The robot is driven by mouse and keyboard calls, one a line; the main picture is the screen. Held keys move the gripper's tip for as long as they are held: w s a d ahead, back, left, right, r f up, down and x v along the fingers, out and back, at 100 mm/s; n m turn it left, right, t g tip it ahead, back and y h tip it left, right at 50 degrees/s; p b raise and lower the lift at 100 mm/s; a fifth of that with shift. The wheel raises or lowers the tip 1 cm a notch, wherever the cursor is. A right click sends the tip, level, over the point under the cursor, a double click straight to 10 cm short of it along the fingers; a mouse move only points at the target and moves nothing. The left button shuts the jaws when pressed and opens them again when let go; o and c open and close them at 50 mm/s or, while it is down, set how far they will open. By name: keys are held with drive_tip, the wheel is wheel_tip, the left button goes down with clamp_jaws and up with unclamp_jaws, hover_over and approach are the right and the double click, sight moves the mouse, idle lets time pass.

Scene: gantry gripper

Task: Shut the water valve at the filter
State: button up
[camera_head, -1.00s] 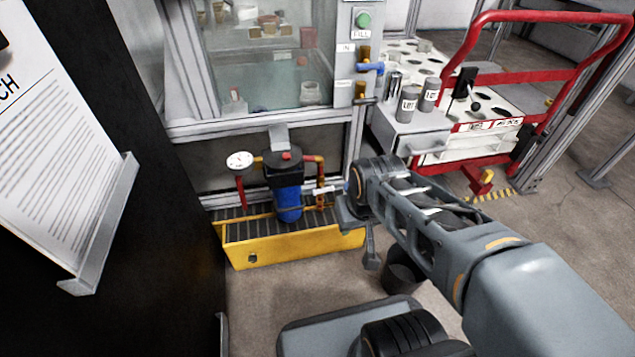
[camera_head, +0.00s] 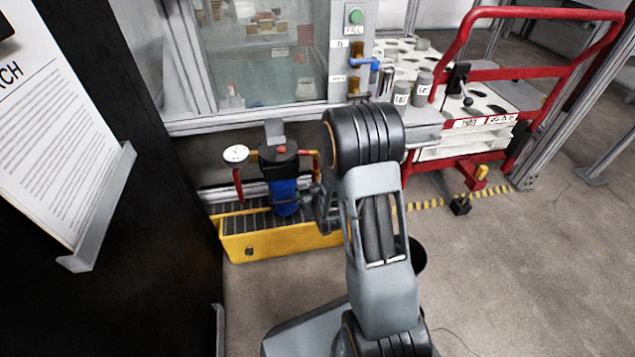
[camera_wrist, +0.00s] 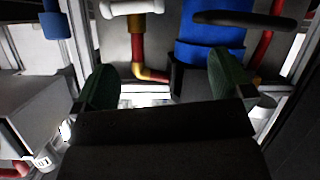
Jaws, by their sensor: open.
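The water filter has a blue bowl (camera_head: 284,197) and a black head with a red button, above a yellow drip tray (camera_head: 270,245). In the wrist view the blue bowl (camera_wrist: 210,40) is at the top, right of a red pipe with a brass elbow (camera_wrist: 150,74). A white valve handle (camera_wrist: 132,7) lies across that pipe at the top edge, partly cut off. In the head view my arm hides this valve. My gripper (camera_wrist: 165,82) is open, its green fingertips apart with nothing held between them. The pipe and bowl show beyond them.
A round gauge (camera_head: 236,155) stands left of the filter. A tank cabinet is behind, with a blue-handled valve (camera_head: 362,64) on its panel. A red-railed cart (camera_head: 470,140) with grey cups is at right. A dark panel (camera_head: 110,230) closes the left. Floor at right is open.

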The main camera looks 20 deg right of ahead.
sight(318, 180)
drive_tip(key=s+d+f+t+h, duration=0.2)
drive_tip(key=s+f+t, duration=0.2)
drive_tip(key=f+t, duration=0.15)
drive_tip(key=shift+g, duration=0.35)
drive_tip(key=b+x, duration=0.1)
drive_tip(key=x, duration=0.3)
drive_tip(key=b+x, duration=0.1)
drive_tip(key=x, duration=0.2)
drive_tip(key=f+b+x, duration=0.1)
drive_tip(key=x, duration=0.3)
drive_tip(key=shift+w+d+b, duration=0.1)
drive_tip(key=shift+w+b, duration=0.2)
drive_tip(key=shift+b, duration=0.05)
drive_tip(key=shift+x, duration=1.05)
